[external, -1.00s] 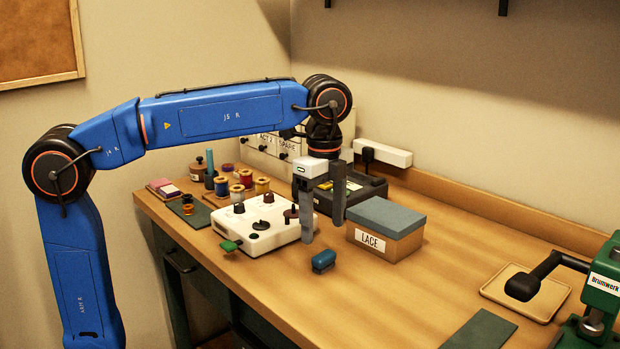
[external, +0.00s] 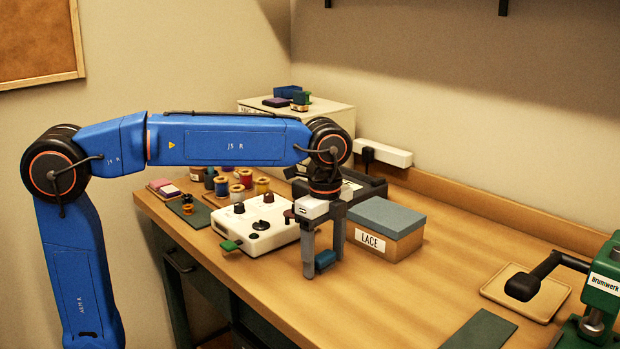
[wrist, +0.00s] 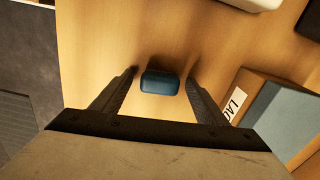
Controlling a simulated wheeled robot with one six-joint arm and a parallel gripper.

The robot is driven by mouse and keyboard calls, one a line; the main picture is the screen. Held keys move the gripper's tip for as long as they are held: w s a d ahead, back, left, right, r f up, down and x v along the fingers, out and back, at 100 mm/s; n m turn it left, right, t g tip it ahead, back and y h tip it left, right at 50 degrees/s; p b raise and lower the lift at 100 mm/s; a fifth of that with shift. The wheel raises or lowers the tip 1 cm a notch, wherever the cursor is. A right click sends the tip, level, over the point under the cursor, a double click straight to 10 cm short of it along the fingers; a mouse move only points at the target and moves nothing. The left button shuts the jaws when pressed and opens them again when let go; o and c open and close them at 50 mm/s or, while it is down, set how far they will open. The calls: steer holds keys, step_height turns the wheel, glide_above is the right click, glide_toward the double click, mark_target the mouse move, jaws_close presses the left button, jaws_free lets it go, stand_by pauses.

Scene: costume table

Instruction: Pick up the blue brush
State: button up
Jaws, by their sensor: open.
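The blue brush (external: 325,260) lies on the wooden table, in front of the lace box. In the wrist view the blue brush (wrist: 160,82) shows from above as a small rounded blue block. My gripper (external: 324,270) is down at the brush, with one finger on each side of it. In the wrist view my gripper (wrist: 161,78) is open, with a gap between each finger and the brush. The brush's underside is hidden.
The box labelled LACE (external: 385,240) stands close to the right of my gripper. A white device (external: 258,228) with knobs and a green tab is to the left. Thread spools (external: 240,185) stand farther back. A tan tray (external: 525,293) lies at the right.

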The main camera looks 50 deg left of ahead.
steer(key=shift+c, duration=0.3)
steer(key=c, duration=1.1)
steer(key=shift+r, duration=0.15)
